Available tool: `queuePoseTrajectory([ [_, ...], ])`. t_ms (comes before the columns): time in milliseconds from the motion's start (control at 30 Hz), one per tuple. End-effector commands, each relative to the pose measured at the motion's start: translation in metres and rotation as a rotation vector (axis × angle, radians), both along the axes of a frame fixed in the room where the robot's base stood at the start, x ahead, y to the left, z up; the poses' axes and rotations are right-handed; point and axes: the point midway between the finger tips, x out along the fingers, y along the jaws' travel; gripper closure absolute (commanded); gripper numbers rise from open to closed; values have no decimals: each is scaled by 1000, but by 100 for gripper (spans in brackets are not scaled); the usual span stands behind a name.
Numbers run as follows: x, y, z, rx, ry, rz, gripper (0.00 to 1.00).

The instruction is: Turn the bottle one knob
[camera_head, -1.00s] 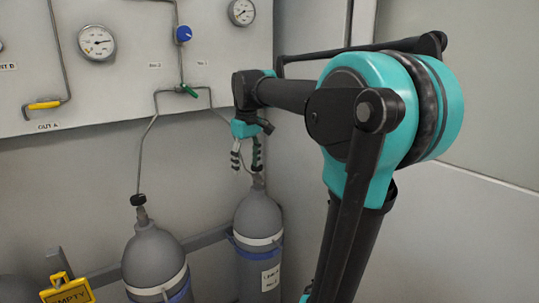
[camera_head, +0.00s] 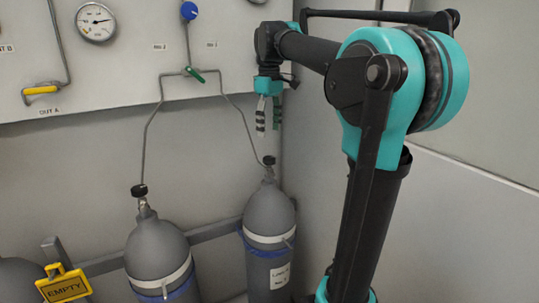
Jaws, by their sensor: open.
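Two grey gas bottles stand against the wall, each with a black knob on top. The right bottle (camera_head: 268,216) has the right knob (camera_head: 268,160), and the left bottle (camera_head: 157,252) has the left knob (camera_head: 139,191). The right bottle's white label (camera_head: 280,276) is too small to read surely, so I cannot tell which is bottle one. My gripper (camera_head: 269,129) is open and empty, pointing down, with its fingertips a little above the right knob in the picture and apart from it.
A thin pipe runs from each bottle up to a green-handled valve (camera_head: 195,74) on the white wall panel. A blue knob (camera_head: 189,11) and a gauge (camera_head: 95,22) sit higher. A yellow EMPTY sign (camera_head: 66,288) hangs at lower left. A wall stands close on the right.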

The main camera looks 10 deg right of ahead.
Motion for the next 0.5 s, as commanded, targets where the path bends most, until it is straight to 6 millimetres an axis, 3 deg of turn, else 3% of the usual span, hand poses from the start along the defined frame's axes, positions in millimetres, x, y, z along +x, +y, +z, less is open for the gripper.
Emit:
queuePoseTrajectory([
  [300, 0, 0, -63, 0, 0, -1, 42],
  [500, 0, 0, -89, 0, 0, -1, 42],
])
